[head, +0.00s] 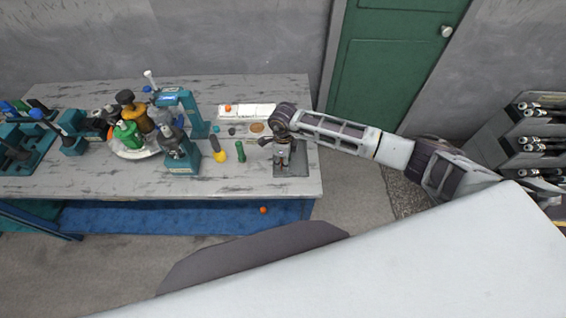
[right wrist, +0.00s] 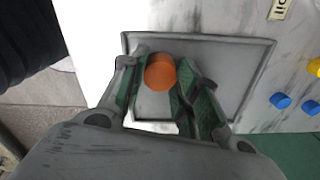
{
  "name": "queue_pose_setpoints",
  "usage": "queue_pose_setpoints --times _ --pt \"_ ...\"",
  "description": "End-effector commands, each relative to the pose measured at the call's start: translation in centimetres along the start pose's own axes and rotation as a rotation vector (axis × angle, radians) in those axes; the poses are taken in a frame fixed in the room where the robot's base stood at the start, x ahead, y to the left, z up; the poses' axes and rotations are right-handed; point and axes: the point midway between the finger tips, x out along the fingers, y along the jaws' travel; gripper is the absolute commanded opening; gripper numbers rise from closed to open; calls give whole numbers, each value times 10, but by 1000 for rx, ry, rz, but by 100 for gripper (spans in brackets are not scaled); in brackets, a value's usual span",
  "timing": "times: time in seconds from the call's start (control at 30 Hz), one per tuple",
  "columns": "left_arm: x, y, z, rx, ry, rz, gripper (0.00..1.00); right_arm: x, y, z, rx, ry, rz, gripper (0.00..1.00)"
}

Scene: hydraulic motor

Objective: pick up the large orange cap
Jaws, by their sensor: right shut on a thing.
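The large orange cap (right wrist: 160,75) shows in the right wrist view as a round orange piece between the green-padded fingers of my right gripper (right wrist: 163,62). My right gripper is shut on it. Behind the cap lies a flat grey tray (right wrist: 250,60) with a raised rim. In the head view my right gripper (head: 281,160) points down over this grey tray (head: 297,170) at the table's right end, and it hides the cap there. My left gripper is not in view.
Left of my gripper stand a green bottle (head: 240,152), a yellow-based bottle (head: 218,150) and teal stands (head: 183,160). A white tray (head: 250,111) with a small orange piece (head: 228,108) lies behind. Another orange piece (head: 263,210) lies on the blue surface below the table.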

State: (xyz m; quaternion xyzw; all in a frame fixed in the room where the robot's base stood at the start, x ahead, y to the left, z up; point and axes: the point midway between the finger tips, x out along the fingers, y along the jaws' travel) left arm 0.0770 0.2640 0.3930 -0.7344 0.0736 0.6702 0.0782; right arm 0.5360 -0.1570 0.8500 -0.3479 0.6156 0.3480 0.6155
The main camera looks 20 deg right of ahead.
Motion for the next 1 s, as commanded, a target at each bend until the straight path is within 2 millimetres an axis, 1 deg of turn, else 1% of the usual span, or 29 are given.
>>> queue_pose_setpoints --times 0.13,0.27,0.47,0.7,0.8,1.0 --pt "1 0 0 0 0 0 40 -3 0 0 0 -1 -1 22" --pt "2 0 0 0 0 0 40 -11 -1 1 0 -3 -2 22" --pt "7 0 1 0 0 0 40 -34 -1 0 0 -2 -3 22" --pt "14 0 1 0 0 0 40 -70 -1 0 0 -2 -3 22" --pt "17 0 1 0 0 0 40 -82 -1 0 0 -1 -3 22" --pt "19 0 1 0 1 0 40 -97 0 0 0 0 -1 22"
